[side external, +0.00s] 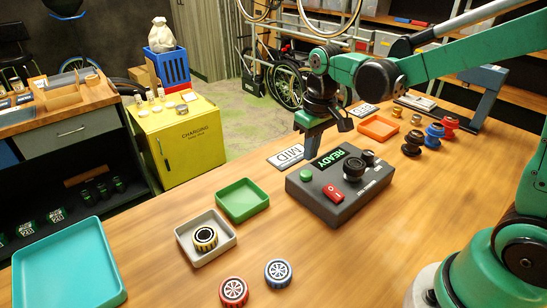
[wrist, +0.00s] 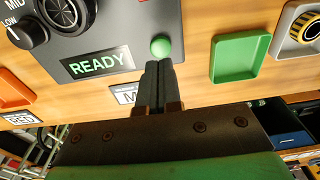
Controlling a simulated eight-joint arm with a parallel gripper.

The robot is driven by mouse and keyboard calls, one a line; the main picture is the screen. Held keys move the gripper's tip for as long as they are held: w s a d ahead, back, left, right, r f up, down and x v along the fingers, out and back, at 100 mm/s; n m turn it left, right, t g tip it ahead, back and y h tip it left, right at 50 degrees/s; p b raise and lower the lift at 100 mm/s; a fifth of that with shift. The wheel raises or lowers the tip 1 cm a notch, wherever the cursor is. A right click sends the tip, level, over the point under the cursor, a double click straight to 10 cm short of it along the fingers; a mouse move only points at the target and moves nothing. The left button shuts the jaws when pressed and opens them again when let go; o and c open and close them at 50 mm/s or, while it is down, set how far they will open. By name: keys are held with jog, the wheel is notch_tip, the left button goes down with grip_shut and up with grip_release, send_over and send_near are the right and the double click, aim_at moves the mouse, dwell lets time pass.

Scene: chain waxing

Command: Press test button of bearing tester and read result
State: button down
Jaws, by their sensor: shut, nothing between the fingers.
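The bearing tester (side external: 322,205) is a dark grey box on the wooden table. Its display (side external: 329,157) reads READY in green, also legible in the wrist view (wrist: 100,64). The round green button (side external: 306,175) sits at the tester's left corner; in the wrist view the button (wrist: 160,47) shows just beyond my fingertips. A red switch (side external: 333,193) and a black knob (side external: 354,168) are on its top. My gripper (side external: 309,156) is shut and empty, fingers pointing down behind the tester near the button. In the wrist view my fingertips (wrist: 158,66) appear right beside the button; I cannot tell if they touch.
A grey tray (side external: 190,254) holds a yellow-black bearing (side external: 205,237). An empty green tray (side external: 243,200) stands beside it. Red (side external: 233,291) and blue (side external: 278,273) bearings lie in front. A MID card (side external: 283,157) lies behind the tester. An orange tray (side external: 378,126) is farther back.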

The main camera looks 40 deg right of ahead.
aim_at(307, 173)
jog(key=shift+w+f, duration=0.1)
jog(key=shift+f, duration=1.9)
